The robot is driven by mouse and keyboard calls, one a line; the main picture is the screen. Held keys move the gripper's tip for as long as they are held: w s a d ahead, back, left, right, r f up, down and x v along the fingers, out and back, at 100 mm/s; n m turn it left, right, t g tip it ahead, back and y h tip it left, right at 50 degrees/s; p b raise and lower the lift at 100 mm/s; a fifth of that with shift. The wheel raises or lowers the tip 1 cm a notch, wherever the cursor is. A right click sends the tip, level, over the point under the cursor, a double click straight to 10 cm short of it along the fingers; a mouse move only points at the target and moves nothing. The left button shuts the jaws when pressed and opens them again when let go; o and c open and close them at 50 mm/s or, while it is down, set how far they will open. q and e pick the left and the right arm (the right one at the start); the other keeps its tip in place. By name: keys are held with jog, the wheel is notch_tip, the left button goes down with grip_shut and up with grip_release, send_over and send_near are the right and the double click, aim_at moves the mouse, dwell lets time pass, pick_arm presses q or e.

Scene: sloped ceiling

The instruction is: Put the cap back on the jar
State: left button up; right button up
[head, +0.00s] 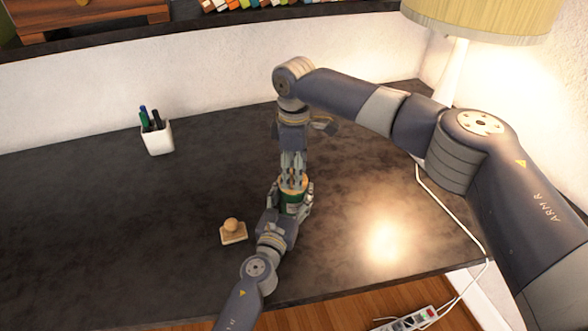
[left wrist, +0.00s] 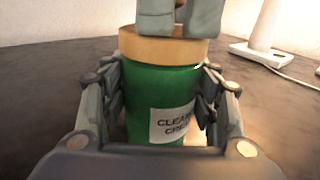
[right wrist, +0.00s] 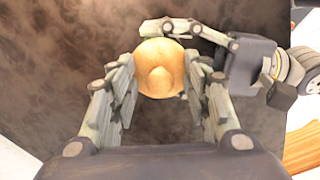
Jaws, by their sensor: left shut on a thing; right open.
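The green jar (head: 291,203) stands on the dark desk; its white label shows in the left wrist view (left wrist: 172,122). The tan cap (left wrist: 150,47) sits level on the jar's top, with no gap that I can see. The cap is also seen from above in the right wrist view (right wrist: 160,66). My left gripper (head: 293,199) is shut around the jar's sides. My right gripper (head: 293,175) points down right above the cap. Its fingers (right wrist: 160,95) are open on both sides of the cap; whether they touch it I cannot tell.
A wooden knobbed stamp (head: 232,231) lies left of my left gripper. A white pen cup (head: 157,137) stands farther back left. A lamp (head: 455,75) stands at the back right, its white cord (head: 447,203) running along the desk's right side.

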notch_tip(320, 180, up, 12)
dwell(0.4)
pick_arm(q)
jog(key=o, duration=1.6)
jog(key=v, duration=1.2)
